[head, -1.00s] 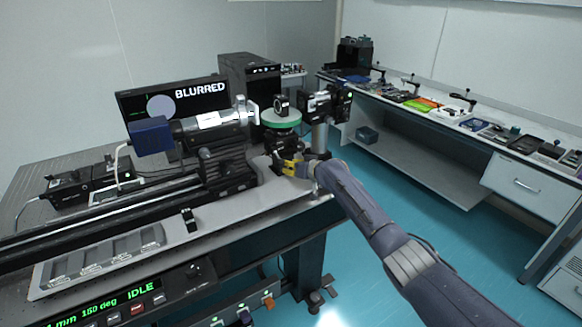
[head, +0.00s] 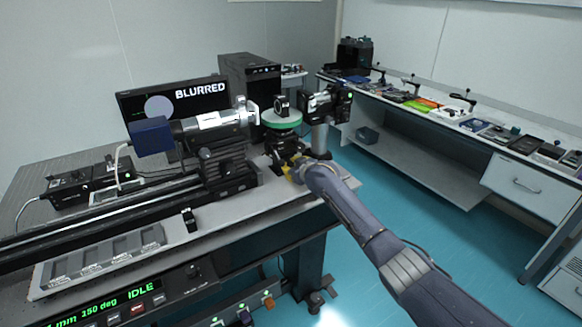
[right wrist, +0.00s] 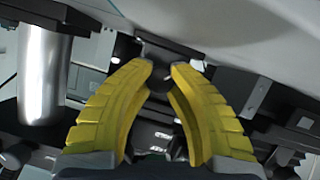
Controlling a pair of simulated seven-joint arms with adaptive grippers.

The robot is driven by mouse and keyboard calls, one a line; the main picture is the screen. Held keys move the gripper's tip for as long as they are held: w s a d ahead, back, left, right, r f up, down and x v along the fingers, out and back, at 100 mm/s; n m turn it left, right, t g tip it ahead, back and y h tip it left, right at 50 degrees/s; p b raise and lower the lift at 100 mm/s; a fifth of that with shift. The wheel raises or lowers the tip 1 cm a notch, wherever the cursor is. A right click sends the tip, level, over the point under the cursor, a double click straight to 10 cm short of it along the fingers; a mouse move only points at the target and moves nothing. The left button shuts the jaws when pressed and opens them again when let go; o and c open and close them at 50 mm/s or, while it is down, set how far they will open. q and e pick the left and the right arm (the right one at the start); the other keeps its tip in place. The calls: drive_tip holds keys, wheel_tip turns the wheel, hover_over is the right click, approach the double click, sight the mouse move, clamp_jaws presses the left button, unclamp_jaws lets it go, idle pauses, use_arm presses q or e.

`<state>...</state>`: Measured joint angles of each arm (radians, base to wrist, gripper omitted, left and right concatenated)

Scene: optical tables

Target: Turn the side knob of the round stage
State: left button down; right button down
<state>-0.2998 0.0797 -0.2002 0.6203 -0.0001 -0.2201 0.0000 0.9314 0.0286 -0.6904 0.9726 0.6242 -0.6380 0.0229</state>
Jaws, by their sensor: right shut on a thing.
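The round stage (head: 281,118) has a green rim and a black body, and stands on the optical table at the right end of the rail. A dark ring mount (head: 281,104) sits upright on it. My right gripper (head: 287,170) is at the near side of the stage's black lower part. In the right wrist view its yellow fingers (right wrist: 160,72) close on a small dark knob (right wrist: 160,80), the side knob, which shows between the fingertips. The knob is hidden behind the gripper in the head view. My left gripper is in neither view.
A silver barrel with a blue camera (head: 152,136) points at the stage from the left. A black device on a silver post (head: 319,138) stands close right of the stage. The screen (head: 180,98) behind reads BLURRED. A grey tray (head: 100,262) lies at the front left.

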drive_tip(key=shift+d+f, duration=0.1)
drive_tip(key=shift+f, duration=0.15)
drive_tip(key=c, duration=1.1)
unclamp_jaws()
drive_tip(key=shift+r, duration=0.1)
drive_tip(key=v, duration=1.2)
